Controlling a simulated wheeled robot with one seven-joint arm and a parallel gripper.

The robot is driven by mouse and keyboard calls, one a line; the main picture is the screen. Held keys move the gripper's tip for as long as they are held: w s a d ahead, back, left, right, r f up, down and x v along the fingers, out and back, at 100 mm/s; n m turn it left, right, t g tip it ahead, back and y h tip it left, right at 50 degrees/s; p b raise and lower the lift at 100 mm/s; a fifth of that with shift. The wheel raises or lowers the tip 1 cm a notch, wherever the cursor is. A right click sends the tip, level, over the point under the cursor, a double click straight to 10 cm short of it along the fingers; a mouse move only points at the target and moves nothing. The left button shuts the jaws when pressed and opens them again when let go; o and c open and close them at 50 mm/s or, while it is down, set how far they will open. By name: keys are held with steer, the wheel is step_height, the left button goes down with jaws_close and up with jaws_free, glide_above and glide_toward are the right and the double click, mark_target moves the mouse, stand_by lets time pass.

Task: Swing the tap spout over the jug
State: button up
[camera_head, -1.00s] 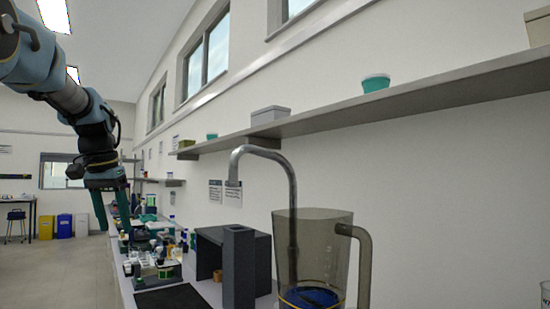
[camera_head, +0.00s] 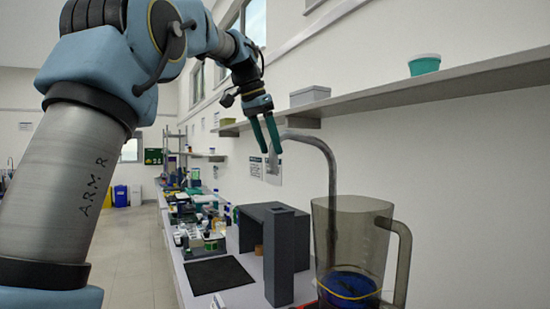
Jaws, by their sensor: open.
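The grey tap spout (camera_head: 325,158) is a curved pipe that rises behind the jug, and its outlet end points down to the left of the jug. The tinted see-through jug (camera_head: 352,240) stands at the lower right with its handle to the right; a blue base with a yellow ring shows low in it. My gripper (camera_head: 268,148) has two green fingers, open and pointing down, at the spout's outlet end in the picture. The fingers partly cover the outlet. I cannot tell whether they touch it or whether the pipe lies between them.
A dark grey post (camera_head: 279,258) stands left of the jug, before a dark open box (camera_head: 262,212). A black mat (camera_head: 218,275) lies on the bench. A wall shelf (camera_head: 430,98) with a grey box (camera_head: 310,95) and teal tub (camera_head: 424,65) runs above. Clutter fills the bench's far end.

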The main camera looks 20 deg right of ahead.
steer(key=shift+p+x, duration=0.3)
steer(key=shift+x, duration=1.75)
steer(key=shift+c, duration=0.3)
jaws_close()
